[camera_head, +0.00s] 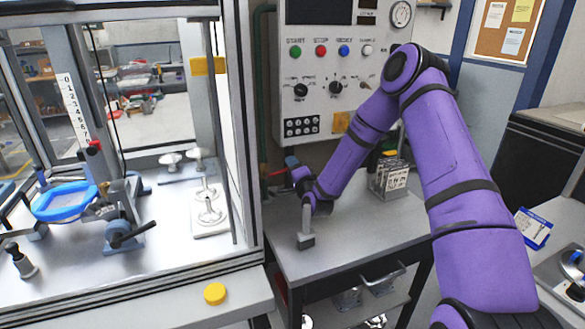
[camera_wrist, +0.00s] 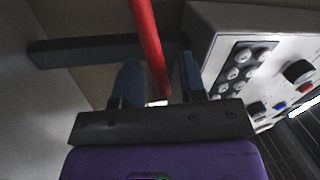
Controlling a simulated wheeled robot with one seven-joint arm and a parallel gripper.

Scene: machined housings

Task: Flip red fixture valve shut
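The red valve handle (camera_head: 275,173) is a thin red bar near the wall, beside the green pipe, left of my gripper in the head view. My gripper (camera_head: 291,163) is close to it, its blue fingers pointing toward the wall. In the wrist view the red bar (camera_wrist: 148,40) runs down from the top edge and passes between the two blue fingers of my gripper (camera_wrist: 158,65). The fingers are apart, with a gap showing on each side of the bar. The valve body and the bar's far end are hidden or out of view.
A control panel (camera_head: 322,60) hangs on the wall above. A grey upright post (camera_head: 306,225) stands on the metal table (camera_head: 350,240) below my gripper. A card holder (camera_head: 390,180) is at the right. A framed glass-sided enclosure (camera_head: 245,120) stands close on the left.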

